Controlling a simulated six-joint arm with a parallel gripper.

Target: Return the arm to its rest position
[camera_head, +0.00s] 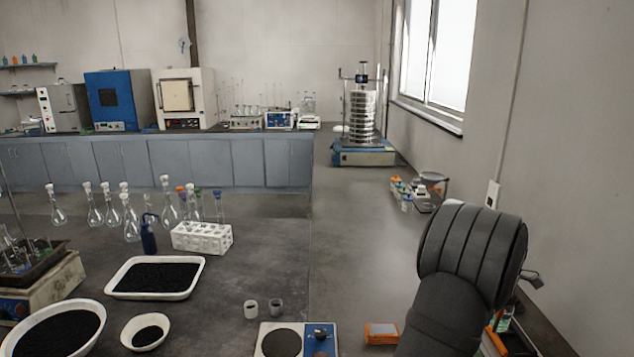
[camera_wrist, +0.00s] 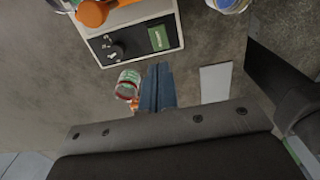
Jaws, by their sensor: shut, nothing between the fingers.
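My gripper (camera_wrist: 157,84) shows in the wrist view as two dark blue fingers pressed together, with nothing between them. It hangs over a grey worktop (camera_wrist: 60,95). My arm (camera_head: 470,255) rises at the lower right of the head view, as dark ribbed links; its fingers are hidden there. The sieve shaker (camera_head: 363,118), a stack of metal sieves on a blue base, stands at the back right, well apart from my arm.
In the wrist view a small jar (camera_wrist: 127,84) is close left of the fingers, a pale device with a knob (camera_wrist: 132,40) lies beyond, and a white card (camera_wrist: 215,82) is to the right. Glass flasks (camera_head: 130,220) and black-filled trays (camera_head: 155,262) fill the bench's left. A wall (camera_head: 570,150) bounds the right.

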